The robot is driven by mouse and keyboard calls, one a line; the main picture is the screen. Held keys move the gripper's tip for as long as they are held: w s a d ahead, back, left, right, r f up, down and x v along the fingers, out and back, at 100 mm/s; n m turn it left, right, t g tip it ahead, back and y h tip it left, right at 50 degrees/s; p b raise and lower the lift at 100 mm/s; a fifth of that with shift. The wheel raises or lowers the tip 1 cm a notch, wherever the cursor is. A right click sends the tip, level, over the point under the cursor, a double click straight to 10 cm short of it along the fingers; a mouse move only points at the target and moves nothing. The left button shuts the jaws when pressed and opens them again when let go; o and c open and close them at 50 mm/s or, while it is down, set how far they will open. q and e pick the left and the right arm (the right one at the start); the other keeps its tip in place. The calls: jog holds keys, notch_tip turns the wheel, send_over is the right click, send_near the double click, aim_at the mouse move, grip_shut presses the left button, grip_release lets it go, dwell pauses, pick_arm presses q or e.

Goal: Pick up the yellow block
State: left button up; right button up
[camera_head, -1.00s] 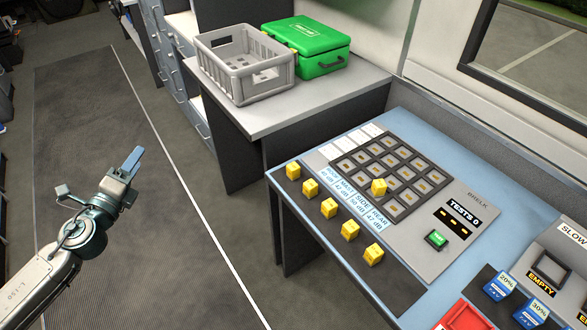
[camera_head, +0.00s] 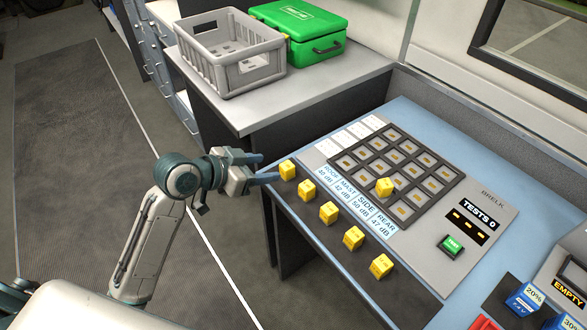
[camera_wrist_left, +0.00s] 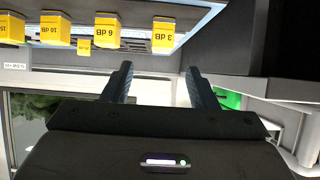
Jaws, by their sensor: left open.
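Several yellow blocks stand in a row on the dark strip (camera_head: 318,235) along the panel's left edge. The yellow block (camera_head: 287,169) at the row's far end is closest to my left gripper (camera_head: 268,168). One more yellow block (camera_head: 384,187) sits on the dark grid of sockets (camera_head: 348,162). My left gripper is open and empty, its fingers pointing at the end block from the left, apart from it. The left wrist view is upside down; there the block marked 3 dB (camera_wrist_left: 163,36) is ahead of the open fingers, beside the 6 dB block (camera_wrist_left: 107,32). My right gripper is not in view.
A grey crate (camera_head: 223,70) and a green case (camera_head: 303,35) stand on the grey side table behind. A green button (camera_head: 451,246) and the TESTS display (camera_head: 475,222) are on the panel's right. Blue blocks (camera_head: 525,300) stand at the lower right. The floor left of the desk is clear.

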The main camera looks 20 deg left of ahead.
aim_at(287, 165)
pick_arm(q)
jog(key=x, duration=0.5)
jog(key=shift+w+d+f+p, duration=0.2)
jog(key=shift+w+p, duration=0.1)
jog(key=x, duration=0.4)
jog(key=shift+w+d+f+p, duration=0.1)
jog(key=shift+w+f+p, duration=0.15)
jog(key=shift+p, duration=0.1)
jog(key=c, duration=1.1)
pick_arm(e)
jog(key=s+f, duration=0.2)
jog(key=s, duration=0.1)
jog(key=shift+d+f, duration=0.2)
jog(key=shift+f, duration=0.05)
pick_arm(q)
jog(key=shift+r, duration=0.1)
